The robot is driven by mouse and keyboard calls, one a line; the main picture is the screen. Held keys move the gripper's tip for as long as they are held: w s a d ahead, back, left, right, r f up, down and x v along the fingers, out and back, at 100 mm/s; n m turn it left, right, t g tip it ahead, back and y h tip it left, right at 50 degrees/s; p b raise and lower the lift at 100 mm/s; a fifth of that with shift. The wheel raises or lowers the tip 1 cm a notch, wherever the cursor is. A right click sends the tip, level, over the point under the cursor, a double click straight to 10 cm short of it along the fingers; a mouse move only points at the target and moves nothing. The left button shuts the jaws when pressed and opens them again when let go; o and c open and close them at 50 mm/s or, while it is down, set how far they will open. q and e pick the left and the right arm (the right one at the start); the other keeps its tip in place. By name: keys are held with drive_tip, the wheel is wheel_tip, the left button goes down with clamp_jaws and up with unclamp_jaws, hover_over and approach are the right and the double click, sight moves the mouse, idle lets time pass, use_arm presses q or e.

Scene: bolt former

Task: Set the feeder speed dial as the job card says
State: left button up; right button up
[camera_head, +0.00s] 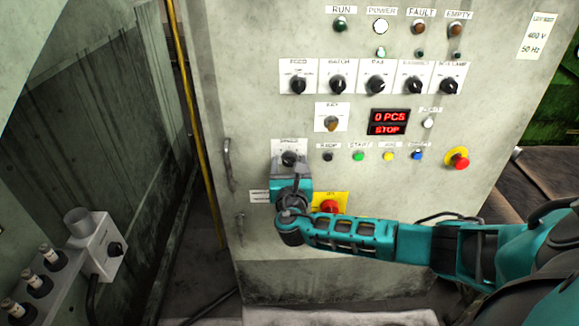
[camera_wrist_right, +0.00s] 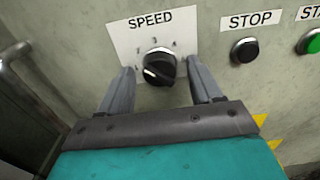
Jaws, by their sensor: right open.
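The feeder speed dial (camera_wrist_right: 159,67) is a black knob on a white plate marked SPEED in the right wrist view. The dial also shows in the head view (camera_head: 289,158). My right gripper (camera_wrist_right: 158,84) is open, with one finger on each side of the dial and a gap to it on both sides. In the head view the right gripper (camera_head: 289,178) stands just below the dial, at the cabinet face. No job card is readable. My left gripper is out of view.
The grey cabinet (camera_head: 250,100) carries a row of black selector knobs (camera_head: 376,84), a red display (camera_head: 389,122) reading 0 PCS and STOP, and small push buttons (camera_head: 358,156). A red emergency button (camera_head: 457,158) sits at right. A door handle (camera_head: 229,164) is left of the dial.

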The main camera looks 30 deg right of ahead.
drive_tip(key=shift+c, duration=0.3)
drive_tip(key=c, duration=1)
